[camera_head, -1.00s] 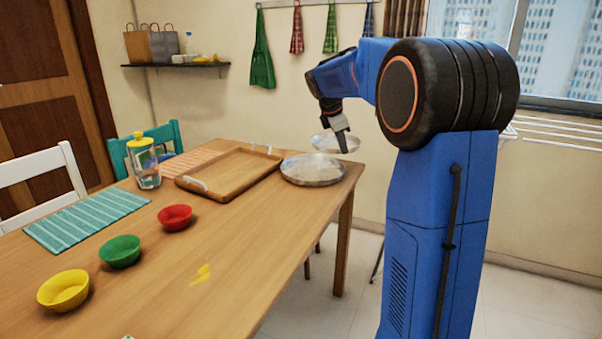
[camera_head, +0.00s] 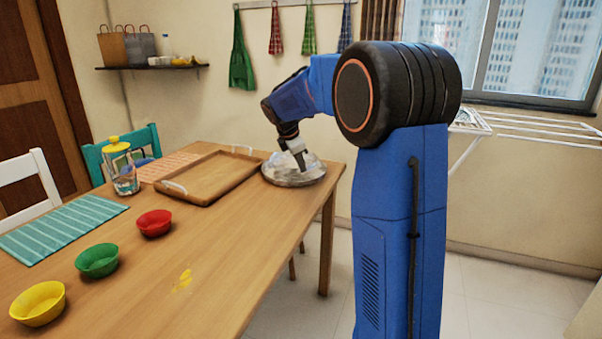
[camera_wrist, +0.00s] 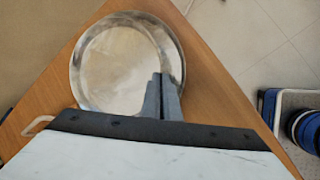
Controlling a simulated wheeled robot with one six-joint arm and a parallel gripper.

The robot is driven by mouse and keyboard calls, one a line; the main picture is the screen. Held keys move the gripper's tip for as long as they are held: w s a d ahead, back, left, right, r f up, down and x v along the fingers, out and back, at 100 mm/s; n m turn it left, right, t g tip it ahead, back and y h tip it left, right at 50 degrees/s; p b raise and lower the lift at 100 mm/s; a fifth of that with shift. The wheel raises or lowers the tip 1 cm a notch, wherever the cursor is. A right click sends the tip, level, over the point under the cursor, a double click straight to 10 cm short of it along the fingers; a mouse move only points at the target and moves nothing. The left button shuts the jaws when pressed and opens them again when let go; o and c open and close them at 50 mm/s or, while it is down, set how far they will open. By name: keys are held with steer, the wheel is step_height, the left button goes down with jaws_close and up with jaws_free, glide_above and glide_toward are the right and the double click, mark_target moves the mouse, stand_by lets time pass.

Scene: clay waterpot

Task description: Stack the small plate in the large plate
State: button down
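The large plate (camera_head: 290,183), a round silvery metal dish, lies on the table near its far right corner. The small plate (camera_head: 313,161), also shiny metal, is inside or just over the large plate's rim; whether it rests on the bottom I cannot tell. My gripper (camera_head: 301,168) points down at it, with its fingers close together on the small plate's edge. In the wrist view, the fingers (camera_wrist: 162,80) reach over the right part of the round dishes. The small plate (camera_wrist: 118,62) nearly fills the large plate there, and their edges are hard to separate.
Red (camera_head: 154,222), green (camera_head: 97,260) and yellow (camera_head: 38,303) bowls line the table's left side. A yellow-lidded jar (camera_head: 123,170) stands behind. The table's right edge is close to the plates.

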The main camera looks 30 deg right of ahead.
steer(key=shift+f, duration=1.45)
steer(key=shift+f, duration=0.35)
steer(key=c, duration=2)
jaws_free()
steer(key=shift+r, duration=0.1)
